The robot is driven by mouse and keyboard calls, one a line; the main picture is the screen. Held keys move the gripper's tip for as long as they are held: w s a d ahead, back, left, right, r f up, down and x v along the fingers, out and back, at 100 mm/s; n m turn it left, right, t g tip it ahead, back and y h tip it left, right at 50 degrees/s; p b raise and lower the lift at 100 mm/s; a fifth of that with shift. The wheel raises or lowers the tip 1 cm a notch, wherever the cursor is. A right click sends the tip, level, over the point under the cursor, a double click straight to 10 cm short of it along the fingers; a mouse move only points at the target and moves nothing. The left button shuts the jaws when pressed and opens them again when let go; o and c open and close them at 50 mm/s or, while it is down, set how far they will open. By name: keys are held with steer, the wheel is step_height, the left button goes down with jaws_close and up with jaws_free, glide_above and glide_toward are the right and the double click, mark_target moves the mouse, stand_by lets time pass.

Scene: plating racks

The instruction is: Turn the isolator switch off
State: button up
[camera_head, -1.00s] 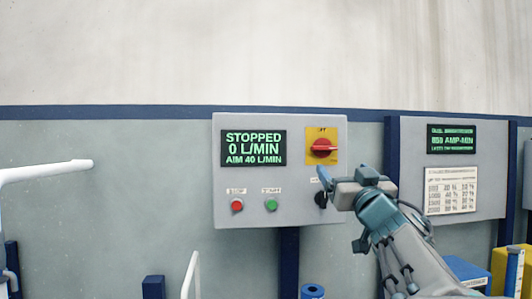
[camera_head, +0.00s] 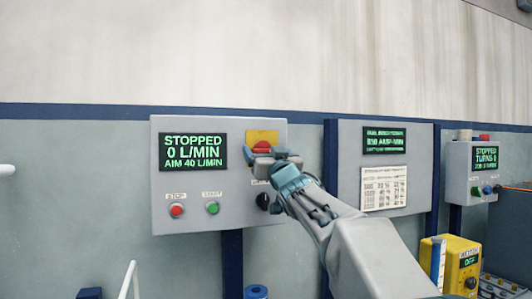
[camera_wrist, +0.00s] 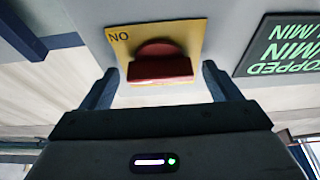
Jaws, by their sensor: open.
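The isolator switch is a red rotary handle (camera_head: 262,147) on a yellow plate (camera_head: 262,134), at the upper right of a grey control panel (camera_head: 240,185). In the wrist view the red handle (camera_wrist: 160,68) lies crosswise, and the yellow plate (camera_wrist: 120,52) bears upside-down lettering that reads as ON. My gripper (camera_wrist: 159,74) is open, with one finger on each side of the handle; contact is not visible. In the head view my gripper (camera_head: 264,160) covers the lower part of the switch.
The panel's display (camera_head: 193,152) reads STOPPED, 0 L/MIN. Below are a red button (camera_head: 177,211), a green button (camera_head: 212,208) and a black knob (camera_head: 263,201) close under my gripper. A second panel (camera_head: 411,175) stands to the right, with a yellow box (camera_head: 462,262) lower right.

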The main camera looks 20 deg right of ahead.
steer(key=c, duration=1)
steer(key=shift+r+n+y+p, duration=0.1)
steer(key=shift+n+y+p, duration=0.3)
steer(key=shift+n, duration=0.1)
steer(key=n+y+p, duration=0.2)
steer(key=n, duration=0.2)
steer(key=shift+r, duration=0.1)
steer(key=n+g+y+p, duration=0.1)
steer(key=n+p, duration=0.1)
steer(key=n, duration=0.1)
steer(key=n+g+y+p, duration=0.1)
steer(key=n+y+p, duration=0.1)
steer(key=n, duration=0.2)
steer(key=shift+n, duration=0.3)
steer(key=n+g+p, duration=0.1)
steer(key=n+p, duration=0.1)
steer(key=n, duration=0.1)
steer(key=n+g+y+p, duration=0.1)
steer(key=n+p, duration=0.1)
steer(key=n, duration=0.1)
steer(key=shift+d, duration=0.1)
steer(key=shift+n+g+p, duration=0.8)
steer(key=shift+n+p, duration=0.4)
steer(key=shift+n, duration=0.9)
